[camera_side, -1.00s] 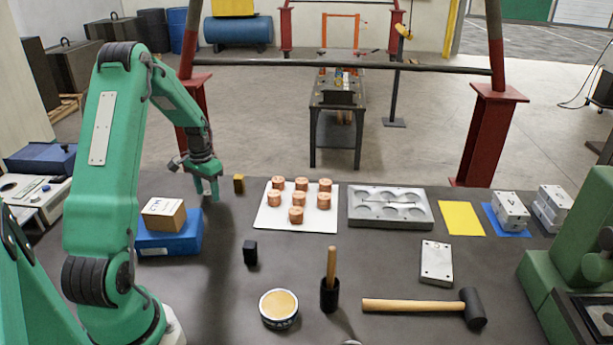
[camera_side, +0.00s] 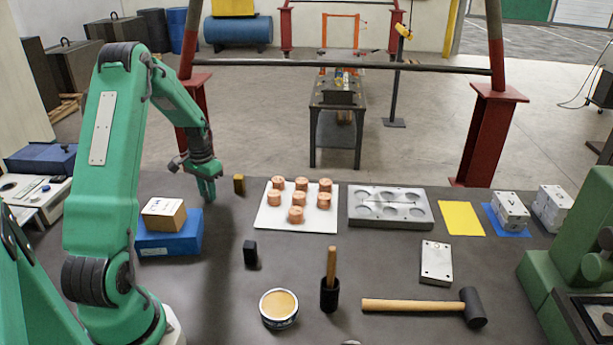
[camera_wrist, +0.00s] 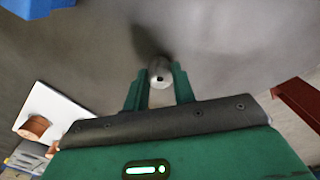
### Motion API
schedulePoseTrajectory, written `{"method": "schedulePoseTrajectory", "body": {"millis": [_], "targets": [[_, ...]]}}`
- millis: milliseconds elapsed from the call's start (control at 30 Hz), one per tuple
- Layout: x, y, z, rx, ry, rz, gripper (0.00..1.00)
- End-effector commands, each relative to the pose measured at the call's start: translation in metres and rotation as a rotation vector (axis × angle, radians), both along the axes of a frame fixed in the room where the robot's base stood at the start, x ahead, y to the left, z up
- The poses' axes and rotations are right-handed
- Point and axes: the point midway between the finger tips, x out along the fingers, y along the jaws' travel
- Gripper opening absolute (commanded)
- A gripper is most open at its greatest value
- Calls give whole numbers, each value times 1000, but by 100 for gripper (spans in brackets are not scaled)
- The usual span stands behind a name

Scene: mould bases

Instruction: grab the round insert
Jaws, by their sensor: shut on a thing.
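The round insert (camera_wrist: 160,77) is a small grey metal cylinder with a dark hole in its end face. In the wrist view it sits between the two green fingertips of my gripper (camera_wrist: 159,86), which are shut on it. In the side view my gripper (camera_side: 208,192) points down low over the left part of the bench, left of a small brass block (camera_side: 239,184). The insert cannot be made out there; the fingers hide it.
A white board (camera_side: 325,222) with several copper pieces (camera_side: 297,215) lies right of my gripper, then a grey mould plate (camera_side: 390,223) with round pockets. A blue box (camera_side: 170,243) carrying a carton (camera_side: 164,214) stands nearer on the left. A black block (camera_side: 250,253) stands nearer the front.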

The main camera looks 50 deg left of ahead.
Motion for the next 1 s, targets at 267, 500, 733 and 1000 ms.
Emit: {"method": "schedulePoseTrajectory", "body": {"millis": [267, 500, 733, 1000], "targets": [[0, 0, 9, 1, -1, 0, 0], [1, 1, 39, 4, -4, 0, 0], [11, -35, 63, 2, -2, -5, 0], [24, -79, 90, 2, -2, -5, 0]]}}
